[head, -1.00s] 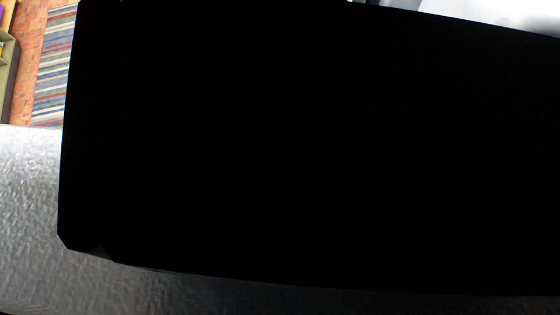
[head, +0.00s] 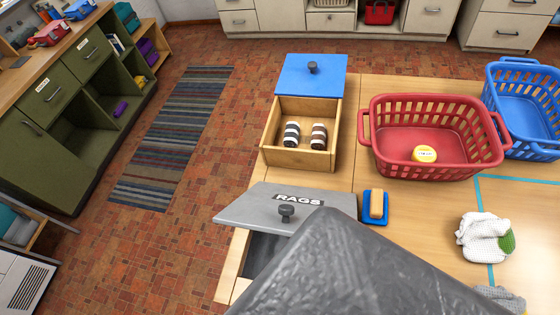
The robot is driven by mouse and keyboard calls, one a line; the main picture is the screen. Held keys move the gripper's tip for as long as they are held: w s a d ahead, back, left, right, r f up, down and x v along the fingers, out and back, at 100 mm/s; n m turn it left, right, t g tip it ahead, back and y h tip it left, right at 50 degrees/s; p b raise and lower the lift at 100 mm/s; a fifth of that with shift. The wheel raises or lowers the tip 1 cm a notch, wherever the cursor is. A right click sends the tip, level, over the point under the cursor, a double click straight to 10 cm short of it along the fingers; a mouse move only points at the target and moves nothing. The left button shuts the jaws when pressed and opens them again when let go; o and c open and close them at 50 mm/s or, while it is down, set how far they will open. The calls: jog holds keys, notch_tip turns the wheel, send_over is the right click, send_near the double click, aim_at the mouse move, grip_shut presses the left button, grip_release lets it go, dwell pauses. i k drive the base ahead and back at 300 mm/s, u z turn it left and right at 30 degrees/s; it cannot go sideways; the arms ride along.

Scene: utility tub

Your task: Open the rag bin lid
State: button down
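The grey rag bin lid (head: 242,208), labelled RAGS, has a dark round knob (head: 286,211) on top. It lies over the far part of the wooden rag bin (head: 234,262), and a dark opening shows in front of it. I cannot tell whether the lid is slid back or tilted. A large grey, rough-surfaced shape (head: 365,272), probably part of my gripper or arm, fills the bottom middle close to the camera. It hides the lid's right front and much of the bin. No fingertips show, so I cannot see contact with the knob.
Behind the bin stands a wooden box (head: 298,158) with a blue lid (head: 310,76) back and two striped rolls inside. Floor is clear left.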

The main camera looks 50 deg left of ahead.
aim_at(296, 200)
jog(key=k, duration=1.6)
jog(key=u, duration=0.8)
jog(key=i, duration=1)
jog(key=z, duration=0.05)
